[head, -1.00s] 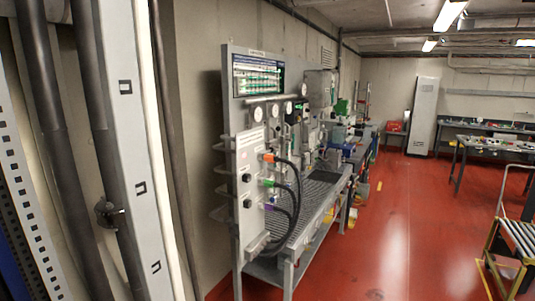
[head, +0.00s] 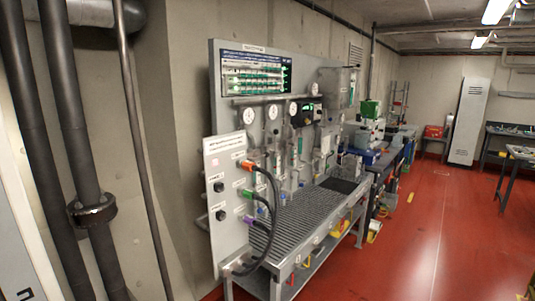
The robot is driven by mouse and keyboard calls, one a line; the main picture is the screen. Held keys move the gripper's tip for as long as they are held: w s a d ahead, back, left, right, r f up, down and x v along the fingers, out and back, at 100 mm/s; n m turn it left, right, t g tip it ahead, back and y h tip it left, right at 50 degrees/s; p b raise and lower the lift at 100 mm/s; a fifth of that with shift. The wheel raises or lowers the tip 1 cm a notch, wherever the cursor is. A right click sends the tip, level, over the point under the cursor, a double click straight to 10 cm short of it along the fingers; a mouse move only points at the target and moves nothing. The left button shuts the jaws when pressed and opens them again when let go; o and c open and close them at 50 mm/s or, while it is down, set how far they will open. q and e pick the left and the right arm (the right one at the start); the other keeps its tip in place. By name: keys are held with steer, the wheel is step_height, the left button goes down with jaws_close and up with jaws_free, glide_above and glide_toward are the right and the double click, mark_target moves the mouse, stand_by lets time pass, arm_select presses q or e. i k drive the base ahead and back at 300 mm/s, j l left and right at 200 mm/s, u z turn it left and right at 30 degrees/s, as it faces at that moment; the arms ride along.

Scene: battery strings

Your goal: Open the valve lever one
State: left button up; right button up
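A grey test bench panel (head: 228,122) stands against the concrete wall in the middle of the head view. It carries a lit screen (head: 255,75) and a row of round gauges (head: 273,112). Below the gauges are pipes and small fittings, some of which may be valve levers; they are too small to tell apart or to see whether they are open. On a side plate (head: 222,172), orange (head: 246,165), green (head: 248,194) and purple (head: 248,220) connectors join black hoses (head: 274,205). Neither of my grippers is in view.
A grated worktop (head: 305,215) runs along the panel. Further back are a green and white machine (head: 370,122), a tall white cabinet (head: 468,120) and a table (head: 518,153). Dark pipes (head: 80,150) stand at the left. The red floor (head: 420,235) at the right is clear.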

mark_target(266, 155)
steer(key=i+l+u, duration=0.45)
steer(key=i+l, duration=0.85)
